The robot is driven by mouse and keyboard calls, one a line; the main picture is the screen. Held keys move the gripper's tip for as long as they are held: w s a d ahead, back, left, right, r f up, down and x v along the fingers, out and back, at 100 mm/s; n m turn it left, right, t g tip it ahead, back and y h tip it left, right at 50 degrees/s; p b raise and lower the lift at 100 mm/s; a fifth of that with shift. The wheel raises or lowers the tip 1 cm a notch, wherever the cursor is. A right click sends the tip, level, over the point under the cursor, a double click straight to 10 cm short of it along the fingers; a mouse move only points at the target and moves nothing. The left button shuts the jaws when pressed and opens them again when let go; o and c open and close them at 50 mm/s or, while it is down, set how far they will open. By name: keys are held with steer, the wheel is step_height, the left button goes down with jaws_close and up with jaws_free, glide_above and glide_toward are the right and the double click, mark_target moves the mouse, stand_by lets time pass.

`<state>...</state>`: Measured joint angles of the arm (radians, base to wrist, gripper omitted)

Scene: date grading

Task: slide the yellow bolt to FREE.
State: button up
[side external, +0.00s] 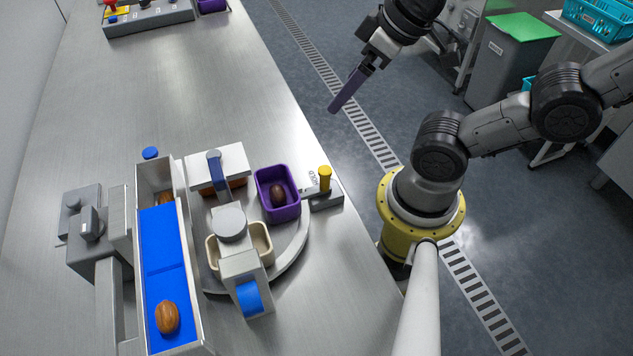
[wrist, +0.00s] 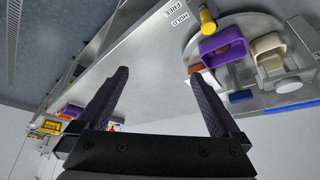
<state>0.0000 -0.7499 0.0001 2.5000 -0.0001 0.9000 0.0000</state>
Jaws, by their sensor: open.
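The yellow bolt (side external: 324,178) stands upright on a small grey block (side external: 326,200) at the right edge of the bench, beside the round turntable. A HOLD label (side external: 312,180) shows just left of it; FREE is not readable there. In the wrist view the bolt (wrist: 208,24) is at the top, with the HOLD and FREE labels (wrist: 177,16) to its left. It looks closer to HOLD. My gripper (wrist: 160,75) is open and empty, with its two dark fingers apart. In the side view my gripper (side external: 334,108) hangs beyond the bolt, well clear of it.
A purple bin (side external: 264,181) holding a date stands on the turntable (side external: 300,240) left of the bolt. A cream bin (side external: 262,238), a grey post and a blue chute (side external: 165,245) with dates are farther left.

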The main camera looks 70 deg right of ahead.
mark_target(325, 170)
stand_by(0.3)
steer(key=shift+s, duration=0.25)
steer(key=c, duration=0.5)
steer(key=shift+a+r+g, duration=0.1)
steer(key=shift+r+g, duration=0.2)
steer(key=shift+g, duration=0.2)
steer(key=shift+c, duration=1.1)
steer(key=a+n+g, duration=0.2)
steer(key=w+a+n+g, duration=0.1)
steer(key=a, duration=0.1)
steer(key=shift+r+n, duration=0.3)
steer(key=shift+n, duration=0.1)
steer(key=shift+c, duration=0.2)
steer(key=a+f, duration=0.1)
steer(key=f, duration=0.4)
steer(key=a+f+n+g, duration=0.1)
steer(key=f, duration=0.4)
steer(key=a+f+n, duration=0.1)
steer(key=f, duration=0.4)
steer(key=shift+w+a+g, duration=0.15)
steer(key=shift+a+g, duration=0.15)
steer(key=shift+a, duration=0.1)
steer(key=shift+r, duration=0.1)
